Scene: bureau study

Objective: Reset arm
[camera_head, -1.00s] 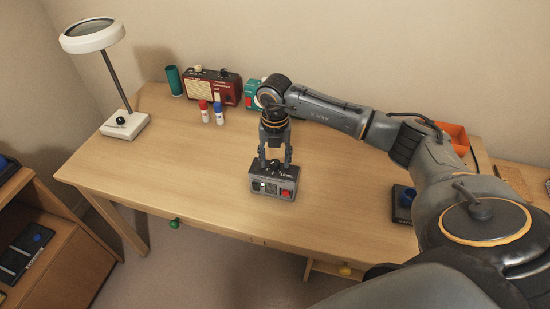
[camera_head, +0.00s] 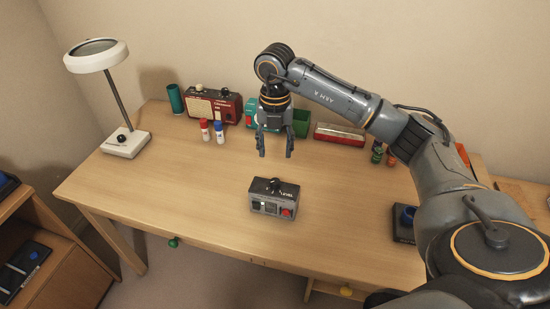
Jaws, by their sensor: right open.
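My right gripper (camera_head: 274,150) is open and empty, pointing down above the desk. It hangs behind and above a small grey control box (camera_head: 273,205) and is apart from it. The box stands on the desk (camera_head: 200,190) near its front middle, with a black knob on top and a red button at its front right. My right arm (camera_head: 345,100) comes in from the right and hides part of the desk's right side. My left gripper is not in view.
A white lamp (camera_head: 124,143) stands at the back left. Along the back are a teal cup (camera_head: 175,98), a red radio (camera_head: 228,106), two small bottles (camera_head: 220,132), a green box (camera_head: 301,123) and a red-and-silver case (camera_head: 340,134). A dark device (camera_head: 403,228) sits at right. The desk's left middle is clear.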

